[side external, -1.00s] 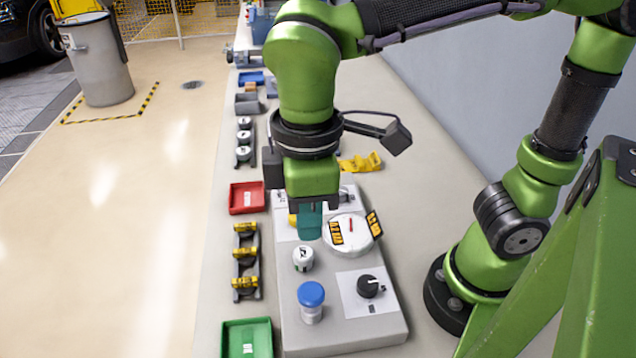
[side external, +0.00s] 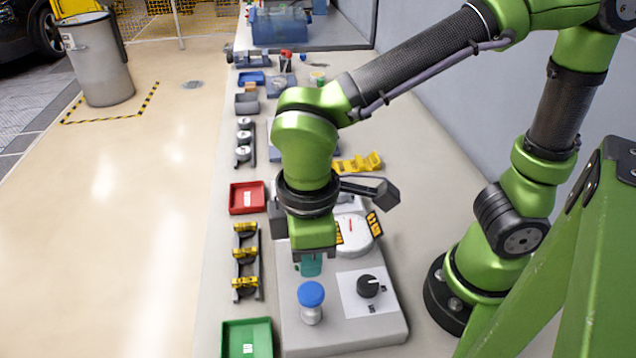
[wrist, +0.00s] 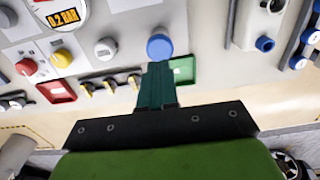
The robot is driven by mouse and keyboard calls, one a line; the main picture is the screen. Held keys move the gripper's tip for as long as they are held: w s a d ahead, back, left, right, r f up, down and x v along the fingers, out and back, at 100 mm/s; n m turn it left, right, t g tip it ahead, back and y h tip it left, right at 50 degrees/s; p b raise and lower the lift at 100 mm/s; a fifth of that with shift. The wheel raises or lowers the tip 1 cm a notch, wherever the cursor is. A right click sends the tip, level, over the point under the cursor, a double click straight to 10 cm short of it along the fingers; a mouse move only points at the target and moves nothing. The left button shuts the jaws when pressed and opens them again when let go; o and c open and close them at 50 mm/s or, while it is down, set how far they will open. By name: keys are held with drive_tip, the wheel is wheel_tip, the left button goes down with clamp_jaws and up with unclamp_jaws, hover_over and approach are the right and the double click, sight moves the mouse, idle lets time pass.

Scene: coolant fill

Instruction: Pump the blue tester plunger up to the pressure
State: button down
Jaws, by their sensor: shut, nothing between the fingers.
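The blue plunger (side external: 311,294) stands upright on its grey stem at the front of the grey tester panel (side external: 345,334). In the wrist view its blue cap (wrist: 159,47) lies just past the fingertips. My gripper (side external: 311,265) has teal fingers, shut and empty, pointing down behind the plunger and apart from it in the side view. The gripper also shows in the wrist view (wrist: 156,75). The white gauge (side external: 357,236) is partly hidden by my arm. In the wrist view a display (wrist: 64,17) reads 0.2 BAR.
A black knob (side external: 368,286) sits right of the plunger. A green tray (side external: 247,340), a red tray (side external: 246,198) and a rack of yellow-topped parts (side external: 245,255) lie left of the panel. A yellow holder (side external: 358,163) lies behind it.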

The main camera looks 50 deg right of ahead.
sight(312, 291)
drive_tip(key=shift+f, duration=2.45)
drive_tip(key=shift+f, duration=1.45)
drive_tip(key=shift+d, duration=0.1)
wheel_tip(312, 291, up, 15)
drive_tip(key=shift+f, duration=0.2)
wheel_tip(312, 291, up, 2)
drive_tip(key=shift+r, duration=0.2)
